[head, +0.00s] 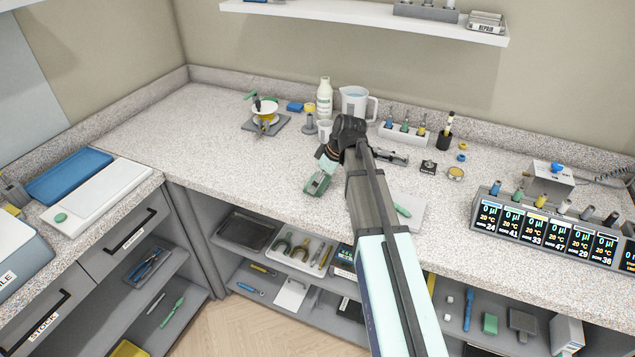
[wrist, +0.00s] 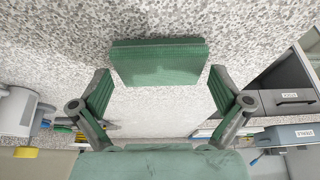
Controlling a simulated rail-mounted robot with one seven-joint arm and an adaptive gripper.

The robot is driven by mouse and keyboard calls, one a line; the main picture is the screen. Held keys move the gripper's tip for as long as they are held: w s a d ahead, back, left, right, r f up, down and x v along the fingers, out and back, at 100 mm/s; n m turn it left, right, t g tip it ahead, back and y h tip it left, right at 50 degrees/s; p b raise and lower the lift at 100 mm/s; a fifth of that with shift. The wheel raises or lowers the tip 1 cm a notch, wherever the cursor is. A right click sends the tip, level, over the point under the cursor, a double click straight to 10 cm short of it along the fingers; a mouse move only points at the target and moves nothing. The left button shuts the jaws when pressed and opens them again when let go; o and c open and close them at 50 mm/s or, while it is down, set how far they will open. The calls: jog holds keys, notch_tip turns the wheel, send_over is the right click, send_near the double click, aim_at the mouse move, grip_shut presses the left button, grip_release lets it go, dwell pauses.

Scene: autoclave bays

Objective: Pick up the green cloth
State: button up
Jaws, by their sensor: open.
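The green cloth (wrist: 158,64) looks like a folded, thick rectangular pad on the speckled counter in the wrist view. My gripper (wrist: 161,78) is open, with one finger toward each side of the cloth and visible gaps between. The cloth lies at about the level of the fingertips, and I cannot tell the remaining height between them. In the head view my gripper (head: 319,181) reaches down over the counter left of centre. There the green of the cloth and the fingers run together, so the cloth's outline is unclear.
The counter (head: 230,170) is clear left of my gripper. A white board (head: 415,200) lies right of my arm. Open shelves are below the front edge.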

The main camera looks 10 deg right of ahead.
jog(key=shift+f, duration=0.2)
jog(key=c, duration=0.6)
jog(key=shift+c, duration=0.2)
jog(key=shift+r, duration=0.2)
notch_tip(320, 180, up, 20)
jog(key=b, duration=0.4)
jog(key=shift+f, duration=0.15)
jog(key=shift+o, duration=0.3)
jog(key=shift+c, duration=1)
